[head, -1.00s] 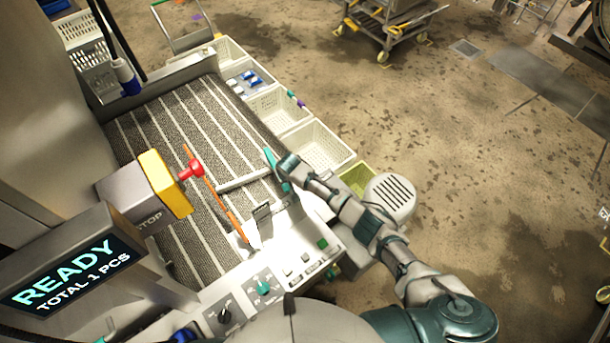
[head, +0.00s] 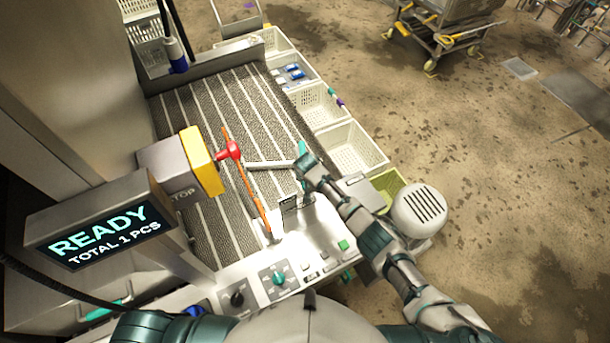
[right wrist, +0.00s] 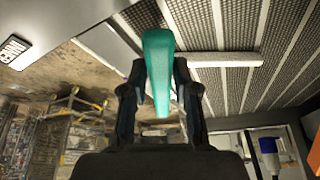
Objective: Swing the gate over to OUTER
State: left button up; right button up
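A grey bar (head: 268,165) with a teal upright handle (head: 302,150) lies across the striped belt and looks like the gate. My right gripper (head: 304,163) is at the handle, at the belt's right side. In the right wrist view the teal handle (right wrist: 158,75) stands between my two fingers, which close against its sides. The grey bar (right wrist: 225,60) runs off to the right behind it there. An orange bar (head: 247,185) slants over the belt near the bar's left end. I cannot read any OUTER label. My left gripper is out of the picture.
Several white bins (head: 350,148) line the belt's right side. A READY display (head: 108,233) is at lower left. The control panel (head: 262,285) with knobs and buttons is in front.

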jog(key=shift+o, duration=1.4)
jog(key=shift+s+f, duration=0.1)
jog(key=shift+f, duration=0.05)
jog(key=shift+r, duration=0.5)
jog(key=v, duration=1.1)
